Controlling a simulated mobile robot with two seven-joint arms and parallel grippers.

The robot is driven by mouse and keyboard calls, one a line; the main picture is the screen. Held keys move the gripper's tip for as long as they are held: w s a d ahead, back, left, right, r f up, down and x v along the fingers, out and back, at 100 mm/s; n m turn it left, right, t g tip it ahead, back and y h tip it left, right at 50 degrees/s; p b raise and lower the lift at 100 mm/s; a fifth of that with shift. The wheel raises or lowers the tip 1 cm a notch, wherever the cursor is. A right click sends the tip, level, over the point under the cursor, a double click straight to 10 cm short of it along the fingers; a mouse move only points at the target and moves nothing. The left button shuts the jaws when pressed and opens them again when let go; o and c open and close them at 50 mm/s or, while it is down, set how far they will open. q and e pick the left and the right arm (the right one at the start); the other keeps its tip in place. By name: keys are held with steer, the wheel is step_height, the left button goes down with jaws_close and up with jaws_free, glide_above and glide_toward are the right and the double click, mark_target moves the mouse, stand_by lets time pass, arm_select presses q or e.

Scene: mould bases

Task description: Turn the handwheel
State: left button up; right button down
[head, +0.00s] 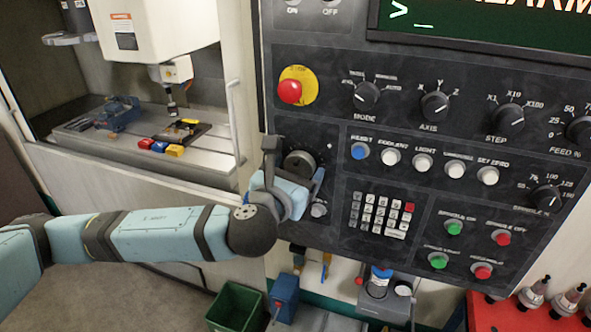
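The handwheel (300,163) is a dark round dial on the left side of the black control panel (345,130), below the emergency stop. My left gripper (293,168) is at the handwheel, with its arm reaching in from the left. One dark finger stands at the wheel's left edge, and the light blue gripper body covers the wheel's lower part. I cannot tell whether the fingers touch the wheel or how far apart they are. My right gripper is out of view.
A red emergency stop (290,91) sits above the wheel, with the mode knob (367,96) to its right. A keypad (381,214) and several buttons lie right of the gripper. A green bin (235,308) stands below. A machine table (150,135) is at left.

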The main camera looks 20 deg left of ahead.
arm_select(q)
steer(key=c, duration=0.7)
steer(key=shift+n, duration=0.4)
steer(key=n, duration=0.4)
steer(key=shift+f+n+b, duration=0.1)
steer(key=shift+n+b, duration=0.2)
steer(key=shift+n, duration=0.1)
steer(key=n, duration=0.6)
steer(key=shift+n+y, duration=0.3)
steer(key=n, duration=0.6)
steer(key=shift+n+t, duration=0.3)
steer(key=shift+n, duration=0.1)
steer(key=n, duration=0.4)
steer(key=shift+y, duration=0.3)
steer(key=shift+f+n, duration=0.1)
steer(key=shift+n, duration=1.6)
